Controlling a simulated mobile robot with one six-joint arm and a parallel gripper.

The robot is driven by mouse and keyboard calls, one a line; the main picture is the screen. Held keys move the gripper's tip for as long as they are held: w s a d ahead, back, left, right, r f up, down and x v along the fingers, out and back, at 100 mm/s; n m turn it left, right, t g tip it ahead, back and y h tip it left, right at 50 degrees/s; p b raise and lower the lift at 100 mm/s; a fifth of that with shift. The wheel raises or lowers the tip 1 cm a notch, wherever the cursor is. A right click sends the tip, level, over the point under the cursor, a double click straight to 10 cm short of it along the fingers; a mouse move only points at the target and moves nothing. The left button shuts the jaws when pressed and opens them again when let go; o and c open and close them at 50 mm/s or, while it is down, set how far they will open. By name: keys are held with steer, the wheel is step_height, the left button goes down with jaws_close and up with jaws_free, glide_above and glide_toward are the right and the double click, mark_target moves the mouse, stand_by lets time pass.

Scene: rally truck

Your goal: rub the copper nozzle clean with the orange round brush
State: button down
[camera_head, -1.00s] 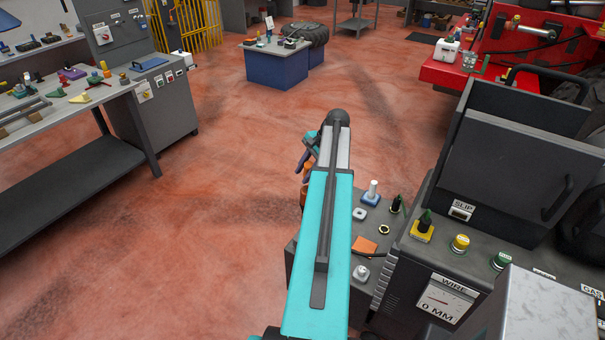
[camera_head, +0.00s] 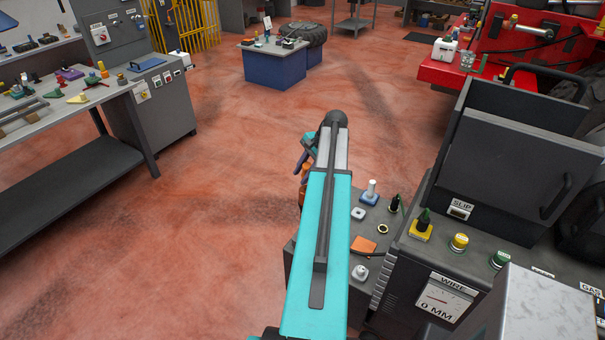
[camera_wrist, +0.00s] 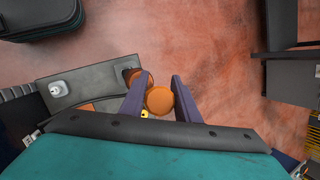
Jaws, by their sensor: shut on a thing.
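In the wrist view my gripper (camera_wrist: 161,80) has its two purple fingers on either side of an orange round thing, which I take for the orange round brush (camera_wrist: 159,100). The gripper is shut on it. A copper-brown rounded thing (camera_wrist: 132,75), likely the copper nozzle, shows just left of the left finger, at the edge of the grey bench top. It is partly hidden by the finger, and I cannot tell whether the brush touches it. In the head view my teal arm hides most of the gripper; purple and orange bits (camera_head: 303,170) show at its left side.
The grey bench top (camera_head: 375,215) right of my arm holds a blue-based post (camera_head: 369,190), small fittings and an orange pad (camera_head: 363,245). A dark machine with a WIRE gauge (camera_head: 443,300) stands at right. Open red floor (camera_head: 200,220) lies left of the arm.

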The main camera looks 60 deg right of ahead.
steer(key=shift+f, duration=0.4)
steer(key=shift+s, duration=0.2)
stand_by(0.3)
steer(key=shift+s+r, duration=0.1)
steer(key=shift+s, duration=0.15)
steer(key=shift+w, duration=0.2)
stand_by(0.3)
steer(key=shift+w, duration=0.7)
steer(key=shift+s, duration=0.1)
steer(key=shift+s, duration=0.8)
